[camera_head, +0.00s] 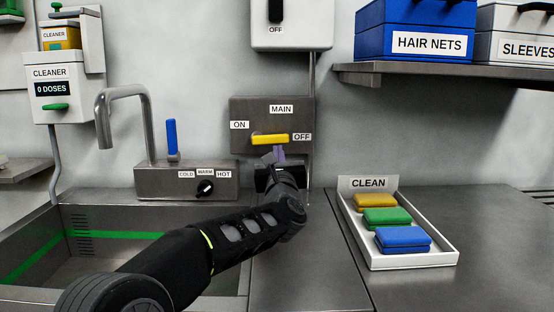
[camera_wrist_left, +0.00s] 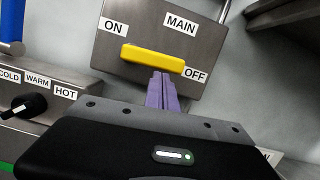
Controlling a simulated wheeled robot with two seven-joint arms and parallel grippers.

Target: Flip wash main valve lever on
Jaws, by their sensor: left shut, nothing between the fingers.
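The main valve lever (camera_head: 270,139) is a yellow bar lying level on a grey wall plate (camera_head: 245,112) marked MAIN. Its right end points at the OFF label (camera_head: 302,137); the ON label (camera_head: 239,125) is to the left. The lever also shows in the left wrist view (camera_wrist_left: 152,58). My left gripper (camera_head: 279,154) is just below the lever's right part, its purple fingers (camera_wrist_left: 162,90) shut together with nothing between them. The fingertips are close under the lever; I cannot tell whether they touch it. My right gripper is not in view.
A sink with a tap (camera_head: 125,95), a blue handle (camera_head: 171,138) and a temperature knob (camera_head: 205,187) is left. A white CLEAN tray (camera_head: 420,264) with coloured pads stands right. A shelf (camera_head: 440,72) with boxes juts out at upper right. Counter right of the tray is clear.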

